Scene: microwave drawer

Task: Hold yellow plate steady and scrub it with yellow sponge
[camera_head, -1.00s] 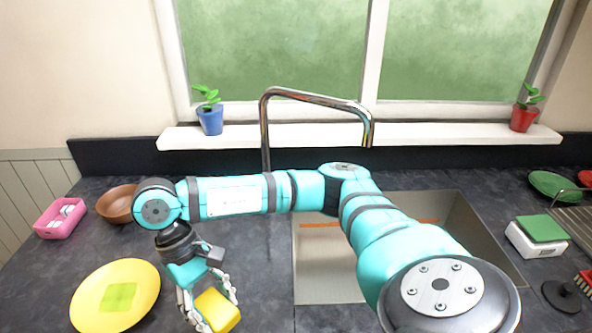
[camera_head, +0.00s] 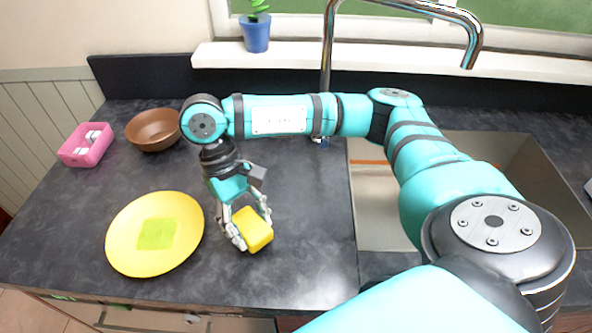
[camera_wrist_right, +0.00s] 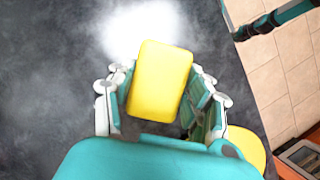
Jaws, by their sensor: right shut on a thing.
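The yellow plate (camera_head: 186,211) lies on the dark countertop at the left in the head view, with a yellow-green square patch (camera_head: 157,234) on it. My right gripper (camera_head: 246,229) is shut on the yellow sponge (camera_head: 254,229), just right of the plate and apart from it. In the right wrist view the sponge (camera_wrist_right: 160,80) sits between the fingers of my right gripper (camera_wrist_right: 160,95). An edge of the plate (camera_wrist_right: 249,146) shows at the lower right there. My left gripper is not in view.
A brown bowl (camera_head: 153,129) and a pink container (camera_head: 86,145) stand behind the plate. A sink (camera_head: 372,220) with a tall faucet (camera_head: 328,60) is to the right. The counter's front edge runs below the plate. Bare counter (camera_head: 300,200) lies between sponge and sink.

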